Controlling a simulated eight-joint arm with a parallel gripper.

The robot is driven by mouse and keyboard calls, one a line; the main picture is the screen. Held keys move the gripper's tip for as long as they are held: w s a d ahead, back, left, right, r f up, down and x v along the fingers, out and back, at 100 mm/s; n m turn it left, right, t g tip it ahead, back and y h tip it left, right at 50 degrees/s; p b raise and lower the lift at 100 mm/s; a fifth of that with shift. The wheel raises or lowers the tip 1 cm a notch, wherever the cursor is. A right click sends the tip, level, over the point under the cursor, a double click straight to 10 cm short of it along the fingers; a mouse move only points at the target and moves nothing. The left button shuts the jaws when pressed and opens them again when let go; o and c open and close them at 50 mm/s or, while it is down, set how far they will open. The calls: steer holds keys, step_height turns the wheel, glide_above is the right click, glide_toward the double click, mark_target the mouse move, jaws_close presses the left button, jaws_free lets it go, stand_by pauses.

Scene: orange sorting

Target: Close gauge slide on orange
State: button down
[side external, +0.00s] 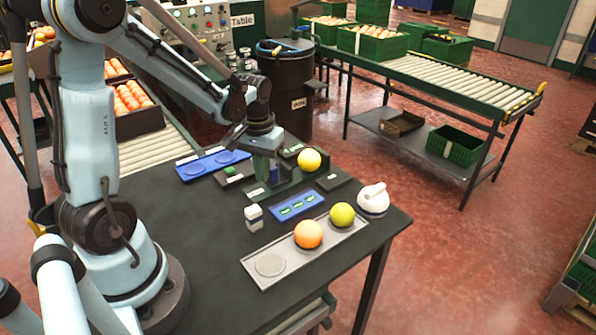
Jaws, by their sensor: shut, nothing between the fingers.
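A yellow-orange fruit (309,160) rests at the dark green gauge (288,188) near the far edge of the black table. My gripper (272,178) is pointing down at the left side of the gauge, to the left of the fruit. Its fingers are shut with nothing seen between them. The gauge's slide is small and partly hidden by my gripper; I cannot tell whether it touches the fruit or my fingers.
A grey tray (288,272) at the front holds an orange (308,234) and a yellow-green fruit (342,214); its left recess is empty. A blue panel (297,206), a white rounded device (373,199), a small white box (254,217) and a blue tray (205,166) stand around the gauge.

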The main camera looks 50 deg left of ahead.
mark_target(275, 166)
steer(key=shift+w, duration=1.75)
stand_by(0.4)
steer(key=shift+w, duration=0.4)
stand_by(2.0)
steer(key=shift+s, duration=1.1)
steer(key=shift+r, duration=4)
